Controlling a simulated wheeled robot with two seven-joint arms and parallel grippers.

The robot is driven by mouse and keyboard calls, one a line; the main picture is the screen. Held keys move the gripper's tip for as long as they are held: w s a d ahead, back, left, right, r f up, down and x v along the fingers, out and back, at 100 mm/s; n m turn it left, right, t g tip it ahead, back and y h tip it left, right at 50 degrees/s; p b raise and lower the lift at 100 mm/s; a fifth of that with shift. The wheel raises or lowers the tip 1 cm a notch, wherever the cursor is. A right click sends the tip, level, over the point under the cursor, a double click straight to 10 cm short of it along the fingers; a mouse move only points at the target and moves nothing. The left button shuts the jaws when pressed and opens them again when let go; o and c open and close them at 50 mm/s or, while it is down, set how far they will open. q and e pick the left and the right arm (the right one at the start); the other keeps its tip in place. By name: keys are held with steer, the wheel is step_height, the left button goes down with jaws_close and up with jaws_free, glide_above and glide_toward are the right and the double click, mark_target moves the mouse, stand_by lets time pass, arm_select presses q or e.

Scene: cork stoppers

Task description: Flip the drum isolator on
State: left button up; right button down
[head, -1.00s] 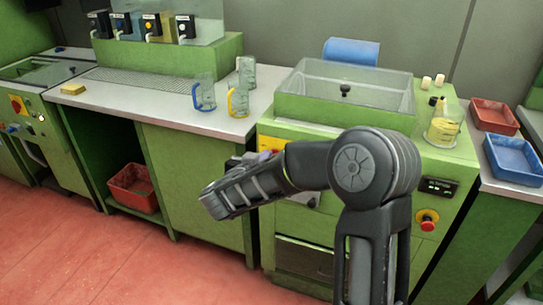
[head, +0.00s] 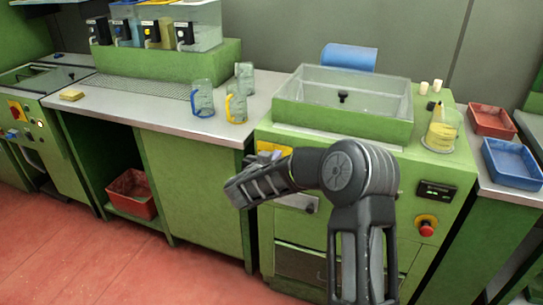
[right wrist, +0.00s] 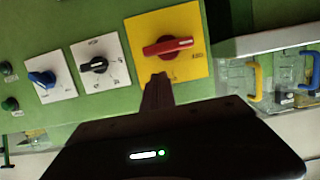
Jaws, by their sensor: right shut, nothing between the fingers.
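In the right wrist view a red rotary handle (right wrist: 168,46) sits on a yellow plate (right wrist: 142,28) on a green panel. The handle lies nearly crosswise in that picture; its marks are too small to read. The yellow plate (head: 270,148) shows in part in the head view, on the front of the middle green machine, behind my arm. My right gripper (right wrist: 157,82) is shut and empty, its tips just below the handle in the wrist picture. I cannot tell whether they touch the plate. My left gripper is not in view.
Beside the yellow plate are a black selector (right wrist: 94,66) and a blue selector (right wrist: 42,79) on white plates. A red stop button (head: 427,226) is lower right on the machine. Mugs (head: 203,99) stand on the counter at left. Another machine at far left has a red-on-yellow switch (head: 17,109).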

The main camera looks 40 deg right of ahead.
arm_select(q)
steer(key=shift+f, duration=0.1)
arm_select(e)
step_height(320, 180, down, 2)
steer(key=shift+f, duration=0.1)
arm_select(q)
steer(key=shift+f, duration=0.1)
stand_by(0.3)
